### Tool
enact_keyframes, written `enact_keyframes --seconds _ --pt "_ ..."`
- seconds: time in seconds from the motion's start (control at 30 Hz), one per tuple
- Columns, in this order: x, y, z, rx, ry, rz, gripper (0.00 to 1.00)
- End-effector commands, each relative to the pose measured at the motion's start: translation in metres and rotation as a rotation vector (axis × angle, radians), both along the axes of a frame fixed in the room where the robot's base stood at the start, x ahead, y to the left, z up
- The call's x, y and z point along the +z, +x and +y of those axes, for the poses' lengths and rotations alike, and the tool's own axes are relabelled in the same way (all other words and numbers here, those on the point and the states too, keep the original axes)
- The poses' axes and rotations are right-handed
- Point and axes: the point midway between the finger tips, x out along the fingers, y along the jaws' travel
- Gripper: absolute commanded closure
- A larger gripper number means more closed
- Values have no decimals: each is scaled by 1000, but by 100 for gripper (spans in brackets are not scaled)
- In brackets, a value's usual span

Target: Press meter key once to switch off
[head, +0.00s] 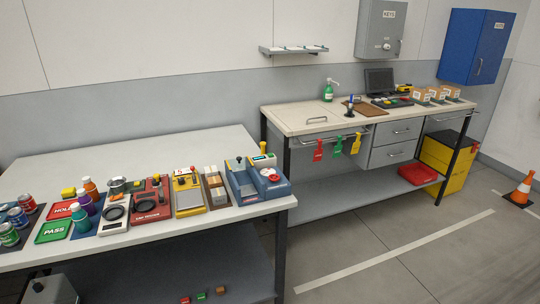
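No label reading "meter" can be made out, so I cannot tell for sure which device has the meter key. Several devices stand in a row on the near table. A white device with dark round parts (114,216) is further left. A blue device (262,187) with a small yellow unit (263,156) behind it is at the right end. Any lit display is too small to read. My gripper is not in view.
The near table (140,158) has bare space behind the devices. Bottles, cans, a red HOLD tray (61,210) and a green PASS tray (53,231) crowd its left. A workbench (292,118) with a monitor (379,80) stands beyond. An orange cone (523,188) is far right.

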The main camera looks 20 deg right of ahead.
Motion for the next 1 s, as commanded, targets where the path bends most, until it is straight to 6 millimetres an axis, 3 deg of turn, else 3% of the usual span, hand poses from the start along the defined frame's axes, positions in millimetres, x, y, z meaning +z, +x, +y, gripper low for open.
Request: enact_keyframes --seconds 0.43,1.0 --pt "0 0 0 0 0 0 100" --pt "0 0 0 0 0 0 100"
